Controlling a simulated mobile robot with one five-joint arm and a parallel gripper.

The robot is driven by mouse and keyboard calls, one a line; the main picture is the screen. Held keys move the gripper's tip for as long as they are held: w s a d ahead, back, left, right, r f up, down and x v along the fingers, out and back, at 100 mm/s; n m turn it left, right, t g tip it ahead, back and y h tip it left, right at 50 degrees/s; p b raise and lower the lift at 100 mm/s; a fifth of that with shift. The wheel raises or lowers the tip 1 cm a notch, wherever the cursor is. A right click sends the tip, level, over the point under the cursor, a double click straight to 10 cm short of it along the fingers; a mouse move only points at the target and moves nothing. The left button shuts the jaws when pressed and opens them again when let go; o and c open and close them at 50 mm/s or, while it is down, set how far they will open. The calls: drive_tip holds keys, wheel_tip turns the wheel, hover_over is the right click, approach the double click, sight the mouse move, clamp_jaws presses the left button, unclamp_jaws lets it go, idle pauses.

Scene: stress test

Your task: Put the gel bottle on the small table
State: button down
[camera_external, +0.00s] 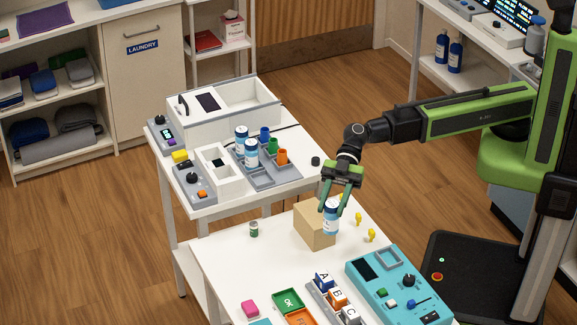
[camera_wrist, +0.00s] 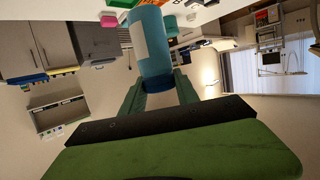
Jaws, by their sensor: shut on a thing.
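Two white tables are in view: the front table (camera_external: 226,267) under my gripper and the back table (camera_external: 200,208). I cannot tell which is the small table.
The cardboard box (camera_external: 311,228) is beside the held bottle. Two similar bottles (camera_external: 251,154) stand in a grey tray (camera_external: 266,180) on the back table. A small green can (camera_external: 254,230), yellow plugs (camera_external: 371,235) and a teal panel (camera_external: 389,284) are on the front table.

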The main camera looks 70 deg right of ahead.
drive_tip(key=shift+a+f, duration=0.1)
drive_tip(key=shift+f, duration=0.05)
drive_tip(key=shift+w+a, duration=0.25)
drive_tip(key=shift+w, duration=0.1)
drive_tip(key=w+d+r+m+t+h+p, duration=0.1)
drive_tip(key=w+d+m+t, duration=0.15)
drive_tip(key=w+d, duration=0.9)
drive_tip(key=w+d+r+m+t+p, duration=0.1)
drive_tip(key=w+d+m+t, duration=0.15)
drive_tip(key=w+d, duration=0.95)
drive_tip(key=shift+n+t, duration=0.3)
drive_tip(key=shift+t, duration=0.1)
drive_tip(key=w+a+f+b, duration=0.1)
drive_tip(key=f+b, duration=0.1)
drive_tip(key=w+a+f+b, duration=0.1)
drive_tip(key=f+b, duration=0.1)
drive_tip(key=w+a+f+b, duration=0.1)
drive_tip(key=f+b, duration=0.1)
drive_tip(key=shift+w+f, duration=0.15)
drive_tip(key=shift+f, duration=0.05)
drive_tip(key=shift+f+b, duration=0.3)
drive_tip(key=shift+b, duration=0.2)
drive_tip(key=c, duration=0.8)
unclamp_jaws()
drive_tip(key=shift+c, duration=0.2)
